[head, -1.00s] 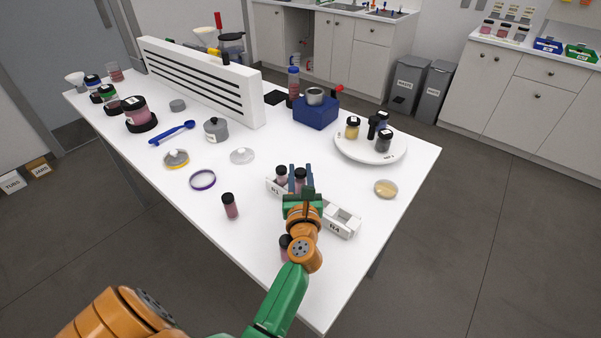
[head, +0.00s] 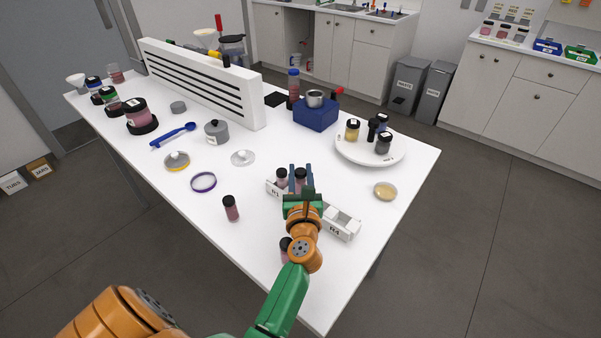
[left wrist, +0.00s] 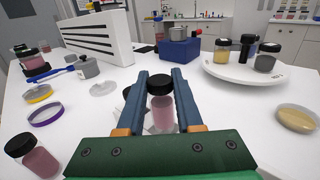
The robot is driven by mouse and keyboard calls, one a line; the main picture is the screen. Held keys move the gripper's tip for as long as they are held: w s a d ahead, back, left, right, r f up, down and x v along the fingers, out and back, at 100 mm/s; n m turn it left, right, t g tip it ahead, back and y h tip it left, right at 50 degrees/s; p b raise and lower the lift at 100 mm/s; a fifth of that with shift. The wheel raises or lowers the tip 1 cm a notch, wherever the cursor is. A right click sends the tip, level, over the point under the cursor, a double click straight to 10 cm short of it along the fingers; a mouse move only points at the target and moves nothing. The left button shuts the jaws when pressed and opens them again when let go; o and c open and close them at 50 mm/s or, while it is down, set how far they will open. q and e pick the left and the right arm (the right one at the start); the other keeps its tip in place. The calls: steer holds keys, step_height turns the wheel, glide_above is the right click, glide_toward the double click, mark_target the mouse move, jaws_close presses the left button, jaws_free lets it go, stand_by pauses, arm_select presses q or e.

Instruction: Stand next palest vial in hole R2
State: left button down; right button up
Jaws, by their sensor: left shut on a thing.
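My left gripper (head: 301,181) is shut on a pink vial with a black cap (left wrist: 162,113), held upright between the blue fingers. It is over or in the white rack (head: 341,222), near the end marked R1. I cannot tell whether the vial's foot is in a hole, as the gripper hides the rack's middle. Another black-capped vial (head: 281,177) stands in the rack at R1. A darker pink vial (head: 231,208) stands on the table to the left; it also shows in the left wrist view (left wrist: 38,157). One more vial (head: 285,250) is partly hidden behind my arm. My right gripper is out of view.
A round white stand (head: 350,156) with yellow and dark jars is behind the rack. A petri dish (head: 385,191) lies to the right. A purple ring (head: 203,182), a clear lid (head: 242,158) and a grey pot (head: 216,132) are to the left. A blue block (head: 316,114) stands at the back.

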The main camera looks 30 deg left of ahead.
arm_select(q)
steer(key=shift+f, duration=0.15)
stand_by(0.5)
steer(key=shift+f+b, duration=0.35)
steer(key=shift+b, duration=0.15)
steer(key=shift+f, duration=0.1)
steer(key=shift+c, duration=2.4)
jaws_free()
